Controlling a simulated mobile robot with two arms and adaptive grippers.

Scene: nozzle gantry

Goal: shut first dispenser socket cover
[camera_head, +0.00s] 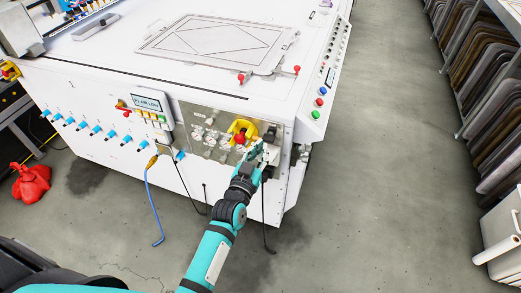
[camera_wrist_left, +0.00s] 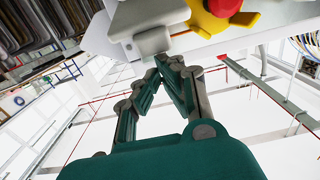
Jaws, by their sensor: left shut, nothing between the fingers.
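My left gripper (camera_head: 257,152) reaches up to the right end of the grey control panel (camera_head: 205,124) on the white machine's front. It is shut and empty; in the wrist view its fingertips (camera_wrist_left: 171,62) meet just below a light grey block (camera_wrist_left: 153,42). Whether they touch that block I cannot tell. Beside the block is a yellow switch with a red knob (camera_wrist_left: 225,8), which also shows in the head view (camera_head: 240,138). A dark grey part (camera_head: 270,132) sits right of the switch. I cannot tell for certain which part is the first dispenser socket cover. My right gripper is not in view.
Several blue fittings (camera_head: 96,131) line the machine's front left. A blue hose (camera_head: 150,200) and black cables hang in front of it. A red bag (camera_head: 31,182) lies at far left. The floor (camera_head: 370,180) right of the machine is clear up to the racks.

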